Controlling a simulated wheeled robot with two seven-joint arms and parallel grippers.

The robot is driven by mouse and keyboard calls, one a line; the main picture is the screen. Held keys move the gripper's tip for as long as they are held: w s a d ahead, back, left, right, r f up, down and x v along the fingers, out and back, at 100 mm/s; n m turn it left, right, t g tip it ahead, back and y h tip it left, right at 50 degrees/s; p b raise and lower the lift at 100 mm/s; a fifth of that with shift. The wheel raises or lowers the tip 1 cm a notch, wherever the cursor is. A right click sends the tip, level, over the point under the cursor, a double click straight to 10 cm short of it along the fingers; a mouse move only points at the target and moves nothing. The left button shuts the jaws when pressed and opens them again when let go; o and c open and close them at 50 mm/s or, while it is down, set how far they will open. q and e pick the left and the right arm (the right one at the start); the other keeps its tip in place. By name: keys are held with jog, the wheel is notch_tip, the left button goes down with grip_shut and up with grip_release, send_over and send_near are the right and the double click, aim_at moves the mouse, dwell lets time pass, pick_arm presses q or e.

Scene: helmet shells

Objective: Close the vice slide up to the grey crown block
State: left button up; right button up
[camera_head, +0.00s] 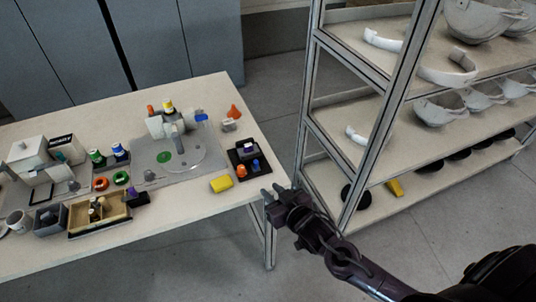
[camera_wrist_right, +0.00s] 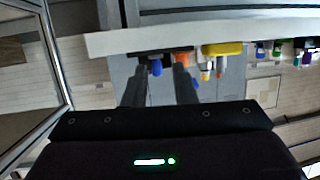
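A small dark fixture (camera_head: 250,168) stands near the right edge of the table, with a grey block (camera_head: 248,147) at its back and an orange knob (camera_head: 241,171) and a blue knob (camera_head: 256,165) in front. It looks like the vice, but the gap between slide and block is too small to tell. My right gripper (camera_head: 271,192) is just off the table's right edge, below and right of the fixture, apart from it. In the wrist view its fingers (camera_wrist_right: 159,90) are spread and empty, with the blue knob (camera_wrist_right: 157,67) and orange knob (camera_wrist_right: 182,60) beyond them. My left gripper is out of view.
A yellow block (camera_head: 221,184) lies left of the fixture. A grey plate (camera_head: 160,158) with a machine, a wooden tray (camera_head: 85,224) and several coloured parts fill the table's left and middle. A metal shelf rack (camera_head: 310,110) with helmet shells stands close on the right.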

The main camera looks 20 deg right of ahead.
aim_at(261, 173)
jog(key=w+d+n+t+y, duration=0.1)
jog(key=w+d+r+n+t+y, duration=0.1)
jog(key=y, duration=0.1)
jog(key=shift+d+r+t, duration=0.15)
jog(key=shift+t, duration=0.25)
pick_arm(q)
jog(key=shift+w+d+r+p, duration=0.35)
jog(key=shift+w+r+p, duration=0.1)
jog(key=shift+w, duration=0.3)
pick_arm(e)
jog(key=x, duration=0.7)
jog(key=shift+w+a, duration=0.2)
jog(key=shift+c, duration=0.5)
grip_shut()
